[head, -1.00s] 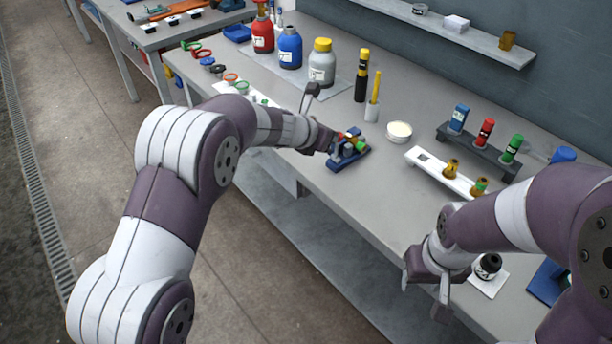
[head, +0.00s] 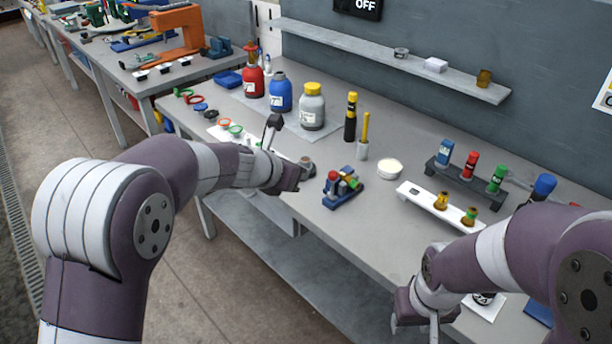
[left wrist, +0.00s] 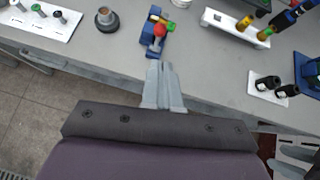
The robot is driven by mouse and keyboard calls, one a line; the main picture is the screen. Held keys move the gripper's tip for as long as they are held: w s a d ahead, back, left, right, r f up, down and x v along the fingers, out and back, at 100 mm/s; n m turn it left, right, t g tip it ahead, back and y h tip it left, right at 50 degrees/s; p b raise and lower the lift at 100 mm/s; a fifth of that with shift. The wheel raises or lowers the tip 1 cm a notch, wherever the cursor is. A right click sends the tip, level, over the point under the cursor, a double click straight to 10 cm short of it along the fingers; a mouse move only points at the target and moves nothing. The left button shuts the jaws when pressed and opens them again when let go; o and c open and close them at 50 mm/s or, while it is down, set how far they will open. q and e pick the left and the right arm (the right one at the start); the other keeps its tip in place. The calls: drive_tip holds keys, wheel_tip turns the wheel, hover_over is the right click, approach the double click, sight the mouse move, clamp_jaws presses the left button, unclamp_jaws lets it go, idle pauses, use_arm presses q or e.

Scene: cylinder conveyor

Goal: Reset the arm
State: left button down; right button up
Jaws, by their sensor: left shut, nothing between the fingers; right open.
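My left gripper (head: 292,180) hangs over the front edge of the grey bench, to the left of a small blue fixture (head: 341,194) with red, yellow and green parts. In the left wrist view its fingers (left wrist: 162,70) are closed together and empty, with the blue fixture (left wrist: 157,44) just beyond their tips, apart from them. My right gripper (head: 420,318) is low at the bench's front edge on the right. It is open, and its fingers are partly cut off by the picture's bottom edge.
Red (head: 253,78), blue (head: 280,94) and grey (head: 312,108) bottles stand at the back. A brownish round part (head: 307,164) stands near my left gripper. A white rack (head: 420,197) and dark rack (head: 462,179) stand on the right. A shelf (head: 380,55) runs along the wall.

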use_arm(q)
drive_tip(key=s+a+f+n+g+y, duration=0.1)
drive_tip(key=s+a+f+n+y, duration=0.35)
drive_tip(key=n, duration=0.95)
drive_tip(key=s+a+f+n+g+y, duration=0.15)
drive_tip(key=s+a+f+n, duration=0.3)
drive_tip(key=a+n, duration=0.65)
drive_tip(key=s+f+n+g, duration=0.2)
drive_tip(key=s+n+g, duration=0.2)
drive_tip(key=s+n, duration=1.3)
drive_tip(key=shift+s+a+f+n, duration=0.15)
drive_tip(key=shift+s+f+n, duration=0.1)
drive_tip(key=shift+s+n, duration=0.15)
drive_tip(key=shift+g, duration=0.25)
